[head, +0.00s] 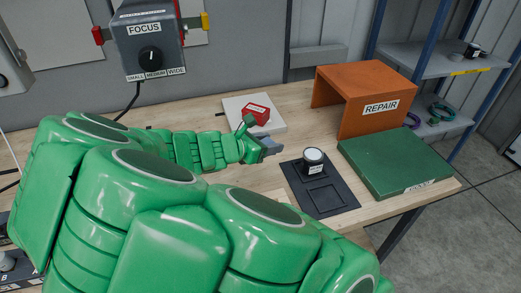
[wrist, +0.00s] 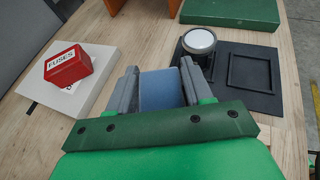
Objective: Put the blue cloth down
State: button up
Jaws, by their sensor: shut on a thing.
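The blue cloth (wrist: 160,90) is a flat blue piece between the two grey fingers of my gripper (wrist: 160,74) in the wrist view. The fingers are shut on it from both sides. In the head view my gripper (head: 264,150) is above the wooden bench, between the white board and the black tray; the cloth is small there and mostly hidden by the fingers. I cannot tell whether the cloth touches the bench.
The white board (head: 278,125) carries a red FUSES box (head: 256,114). The black tray (head: 325,198) has a white-topped round item (head: 313,157) in one recess; its other recess is empty. An orange REPAIR stand (head: 365,80) and green board (head: 400,160) are at right.

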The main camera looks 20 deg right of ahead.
jog(key=shift+w+d+f, duration=0.15)
jog(key=shift+w+f, duration=1.2)
jog(key=shift+w, duration=0.3)
jog(key=shift+w+d+f, duration=0.15)
jog(key=shift+w+f, duration=1.15)
jog(key=shift+w, duration=0.35)
jog(key=shift+w+d+f, duration=0.15)
jog(key=shift+w+f, duration=1.2)
jog(key=shift+w, duration=0.3)
jog(key=shift+w+f, duration=0.1)
jog(key=shift+f, duration=1.6)
jog(key=o, duration=1)
jog(key=shift+f, duration=0.1)
jog(key=shift+a+r, duration=0.15)
jog(key=shift+r, duration=0.05)
jog(key=v, duration=1.1)
jog(key=shift+a+r, duration=0.25)
